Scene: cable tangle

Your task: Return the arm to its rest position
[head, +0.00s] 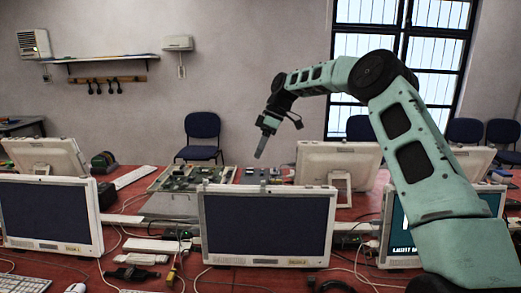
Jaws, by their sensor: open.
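My arm, pale green with dark joints, rises from the lower right and bends over to the left. My gripper (262,151) hangs at its end, pointing down, above the red table (115,255) and behind the middle monitor (265,224). It is well apart from the table and holds nothing that I can see. The jaws are small and seen from the side, so the gap between them is hard to make out.
More monitors stand at the left (50,214), at the back left (45,157) and behind the middle one (337,163). Circuit boards (188,179) lie behind the middle monitor. Loose cables run over the table front. A blue chair (202,132) stands beyond.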

